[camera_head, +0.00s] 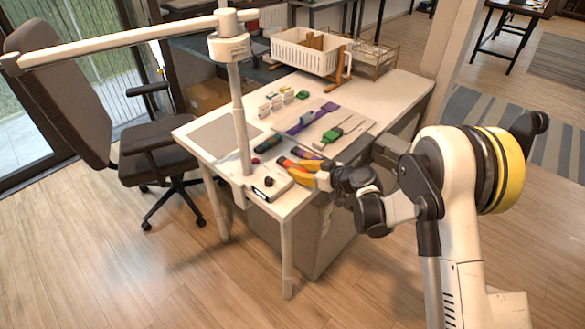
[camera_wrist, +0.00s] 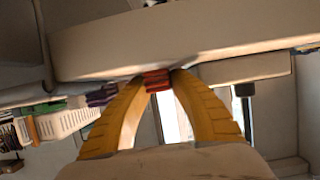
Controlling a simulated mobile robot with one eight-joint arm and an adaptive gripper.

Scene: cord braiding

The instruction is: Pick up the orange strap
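The orange strap (camera_wrist: 157,80) shows in the wrist view as a short red-orange piece between the tips of my yellow fingers. It fills the narrow gap there, and both fingers appear to touch it. In the head view my gripper (camera_head: 297,173) is at the near right part of the white table (camera_head: 212,136), beside the lamp base. Orange shows by the fingers there, but strap and fingers are hard to tell apart. The rest of the strap is largely hidden, and whether it is lifted cannot be told.
Purple straps (camera_head: 304,121), a green strap (camera_head: 341,130) and a dark teal piece (camera_head: 268,143) lie nearby. A white lamp post (camera_head: 239,110) rises left of my gripper. A white basket (camera_head: 305,55) stands at the back. A grey mat (camera_head: 224,137) is bare.

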